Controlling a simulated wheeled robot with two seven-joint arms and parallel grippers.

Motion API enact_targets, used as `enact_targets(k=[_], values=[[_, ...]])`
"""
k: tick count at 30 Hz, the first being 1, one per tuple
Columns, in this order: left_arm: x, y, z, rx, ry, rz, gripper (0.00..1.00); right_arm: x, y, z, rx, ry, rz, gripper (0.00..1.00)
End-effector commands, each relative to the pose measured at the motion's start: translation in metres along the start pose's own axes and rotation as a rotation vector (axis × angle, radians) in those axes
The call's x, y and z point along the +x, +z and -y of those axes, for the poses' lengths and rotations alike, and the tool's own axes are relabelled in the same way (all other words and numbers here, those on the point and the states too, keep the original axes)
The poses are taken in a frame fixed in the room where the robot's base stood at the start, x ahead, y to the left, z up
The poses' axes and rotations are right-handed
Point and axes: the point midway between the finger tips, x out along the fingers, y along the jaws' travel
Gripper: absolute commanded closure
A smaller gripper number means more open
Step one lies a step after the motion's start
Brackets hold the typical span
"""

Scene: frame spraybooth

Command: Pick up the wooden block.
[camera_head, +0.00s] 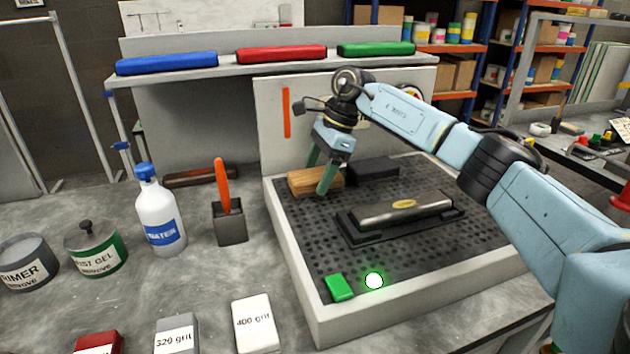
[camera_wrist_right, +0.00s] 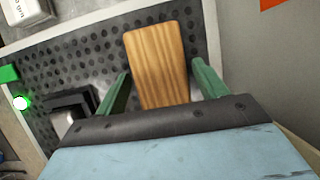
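The wooden block (camera_head: 304,181) lies on the perforated black bed of the booth tray, near its back left corner. It also shows in the right wrist view (camera_wrist_right: 156,65), lying between the two green fingers. My right gripper (camera_head: 326,181) is open, with its fingers spread on either side of the block. In the right wrist view a gap shows between each finger and the block, so the right gripper (camera_wrist_right: 161,83) is not closed on it. The block's near end is hidden behind the gripper body in that view. My left gripper is not in view.
A dark block (camera_head: 373,170) lies just right of the wooden block. A metal-topped sanding tool (camera_head: 405,210) sits nearer the front. The tray's raised white rim (camera_head: 290,270) borders the bed. A green block (camera_head: 339,287) and a glowing button (camera_head: 374,281) are at the front.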

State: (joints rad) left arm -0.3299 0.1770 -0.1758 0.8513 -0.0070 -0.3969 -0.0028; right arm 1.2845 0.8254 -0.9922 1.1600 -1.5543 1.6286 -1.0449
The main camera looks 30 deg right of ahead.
Motion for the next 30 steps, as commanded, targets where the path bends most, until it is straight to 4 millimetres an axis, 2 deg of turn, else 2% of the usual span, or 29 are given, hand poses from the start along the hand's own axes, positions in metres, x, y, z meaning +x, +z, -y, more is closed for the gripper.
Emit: enact_targets(k=[1, 9, 18, 20, 30], values=[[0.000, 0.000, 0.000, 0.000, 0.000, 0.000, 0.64, 0.000, 0.000, 0.000, 0.000, 0.000, 0.000, 0.35], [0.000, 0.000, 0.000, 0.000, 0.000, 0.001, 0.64, 0.000, 0.000, 0.000, 0.000, 0.000, 0.000, 0.68], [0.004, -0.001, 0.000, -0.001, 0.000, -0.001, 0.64, -0.007, 0.003, 0.000, -0.001, -0.002, 0.001, 0.68], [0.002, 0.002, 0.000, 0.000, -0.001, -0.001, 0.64, -0.017, 0.007, 0.001, 0.000, -0.003, 0.002, 0.68], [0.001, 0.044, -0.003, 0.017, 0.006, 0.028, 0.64, -0.081, 0.034, 0.001, -0.002, -0.004, 0.002, 0.68]])
